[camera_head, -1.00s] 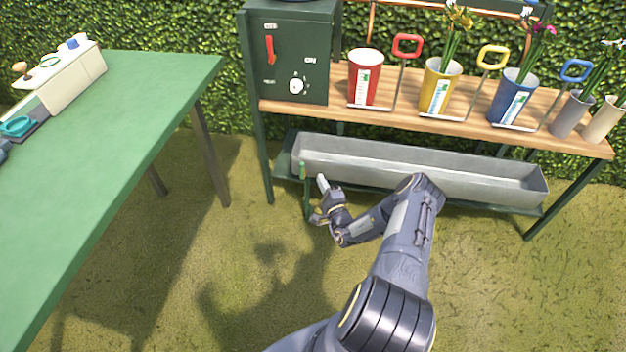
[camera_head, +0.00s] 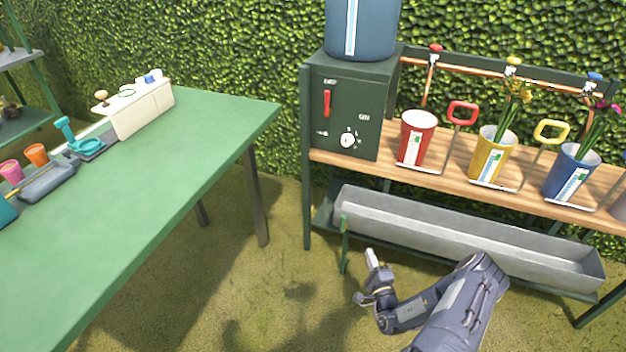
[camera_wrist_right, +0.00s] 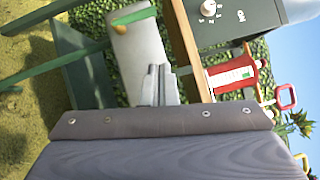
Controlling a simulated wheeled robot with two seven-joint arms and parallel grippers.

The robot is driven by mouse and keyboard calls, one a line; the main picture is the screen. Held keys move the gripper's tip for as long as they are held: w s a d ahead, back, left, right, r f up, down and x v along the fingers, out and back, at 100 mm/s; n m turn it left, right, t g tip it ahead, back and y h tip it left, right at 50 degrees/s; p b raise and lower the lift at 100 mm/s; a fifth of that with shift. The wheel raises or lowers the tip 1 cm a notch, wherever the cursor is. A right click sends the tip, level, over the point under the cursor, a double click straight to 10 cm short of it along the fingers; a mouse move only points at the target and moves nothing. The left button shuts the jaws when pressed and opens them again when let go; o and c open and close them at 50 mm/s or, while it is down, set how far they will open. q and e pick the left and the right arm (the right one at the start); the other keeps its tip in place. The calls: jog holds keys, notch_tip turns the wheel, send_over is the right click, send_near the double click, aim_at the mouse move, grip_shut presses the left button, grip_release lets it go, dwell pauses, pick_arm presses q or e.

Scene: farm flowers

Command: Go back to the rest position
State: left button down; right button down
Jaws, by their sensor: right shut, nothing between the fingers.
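My right gripper (camera_head: 372,262) is in front of the grey trough, at the left end of the wooden bench, with its fingers shut and nothing in them. In the right wrist view its closed fingertips (camera_wrist_right: 158,84) show against the trough (camera_wrist_right: 140,50). My right arm comes in from the lower right in the head view. My left gripper does not show in any view.
A wooden bench (camera_head: 405,172) holds a dark green control box (camera_head: 345,105), a red pot (camera_head: 416,138), a yellow pot (camera_head: 490,155) and a blue pot (camera_head: 570,172). Below is the trough (camera_head: 460,228). A green table (camera_head: 150,200) stands left. Grass lies between.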

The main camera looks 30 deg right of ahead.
jog(key=w+a+r+n+t+y, duration=0.1)
jog(key=w+a+r+n+y, duration=0.15)
jog(key=r+y, duration=0.2)
jog(key=w+a+r+n+t+y, duration=0.1)
jog(key=w+a+r+n+y, duration=0.1)
jog(key=w+r+y, duration=0.3)
jog(key=s+a+r+n+g+y, duration=0.2)
jog(key=a+r+n+g+y, duration=0.35)
jog(key=a+r, duration=0.35)
jog(key=s+a+r+n+g+y, duration=0.3)
jog(key=a+r+n+g+y, duration=0.3)
jog(key=r, duration=0.4)
jog(key=s+a+r+n+g+h, duration=0.5)
jog(key=s+a+r, duration=0.35)
jog(key=s, duration=0.35)
jog(key=s+d+t+h, duration=0.25)
jog(key=s+h, duration=0.45)
jog(key=s, duration=0.6)
notch_tip(320, 180, up, 12)
jog(key=g+p, duration=0.1)
jog(key=p, duration=1.1)
jog(key=shift+r+n+p, duration=0.15)
jog(key=shift+n+p, duration=0.15)
